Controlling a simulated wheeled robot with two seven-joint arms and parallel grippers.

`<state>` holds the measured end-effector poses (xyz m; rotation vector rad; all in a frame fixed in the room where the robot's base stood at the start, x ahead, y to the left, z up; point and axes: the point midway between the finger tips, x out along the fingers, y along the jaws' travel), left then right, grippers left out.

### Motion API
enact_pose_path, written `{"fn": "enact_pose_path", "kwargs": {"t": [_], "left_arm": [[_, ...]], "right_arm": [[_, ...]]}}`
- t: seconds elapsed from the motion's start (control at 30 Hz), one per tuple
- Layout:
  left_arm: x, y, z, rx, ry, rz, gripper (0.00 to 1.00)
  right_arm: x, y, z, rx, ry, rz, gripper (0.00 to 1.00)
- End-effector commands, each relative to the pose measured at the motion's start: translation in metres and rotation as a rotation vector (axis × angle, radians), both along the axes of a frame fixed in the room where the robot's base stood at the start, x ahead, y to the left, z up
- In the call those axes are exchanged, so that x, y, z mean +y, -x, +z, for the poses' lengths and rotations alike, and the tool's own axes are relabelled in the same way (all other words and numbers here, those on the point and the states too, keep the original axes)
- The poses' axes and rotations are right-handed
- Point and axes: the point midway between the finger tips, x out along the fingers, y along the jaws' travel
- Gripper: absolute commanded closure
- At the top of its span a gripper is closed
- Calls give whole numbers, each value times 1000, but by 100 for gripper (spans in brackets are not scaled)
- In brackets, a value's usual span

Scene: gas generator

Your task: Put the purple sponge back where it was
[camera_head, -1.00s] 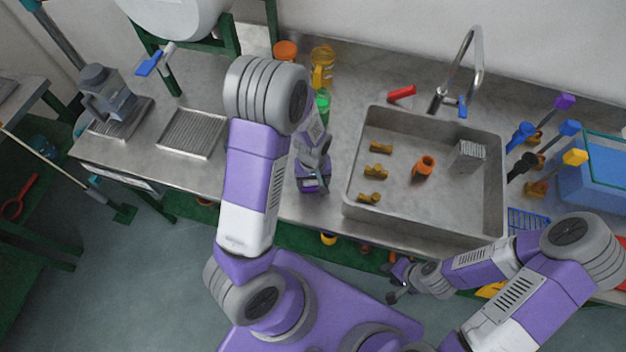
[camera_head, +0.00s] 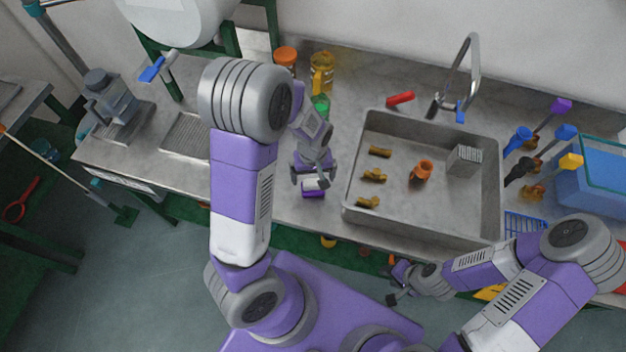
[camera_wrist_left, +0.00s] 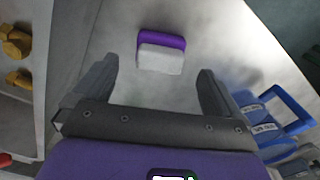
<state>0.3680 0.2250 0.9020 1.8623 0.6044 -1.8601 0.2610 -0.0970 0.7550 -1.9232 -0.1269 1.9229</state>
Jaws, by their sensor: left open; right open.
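The purple sponge (camera_head: 313,190), with a pale grey-white side, lies on the steel counter just left of the sink, near the front edge. In the left wrist view the sponge (camera_wrist_left: 161,42) lies beyond the fingertips, between their lines, with gaps on both sides. My left gripper (camera_head: 311,180) is open and empty, close to the sponge. Its two spread fingers show in the left wrist view (camera_wrist_left: 158,72). My right gripper (camera_head: 391,287) is open and empty, low in front of the counter below the sink.
The sink (camera_head: 350,190) holds brass-coloured parts, an orange cup (camera_head: 421,171) and a grey block (camera_head: 465,159). Orange, yellow and green containers stand behind my left gripper. A ribbed drainer (camera_head: 186,137) is to the left.

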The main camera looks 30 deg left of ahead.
Motion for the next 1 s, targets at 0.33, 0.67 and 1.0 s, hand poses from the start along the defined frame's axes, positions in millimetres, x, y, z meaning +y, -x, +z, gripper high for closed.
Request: {"fn": "enact_pose_path", "kwargs": {"t": [0.33,0.67,1.0], "left_arm": [[0,0,57,-1,1,0,1],[0,0,61,1,-1,0,1],[0,0,61,1,-1,0,1]], "right_arm": [[0,0,16,0,0,0,57],[0,0,16,0,0,0,57],[0,0,16,0,0,0,57]]}}
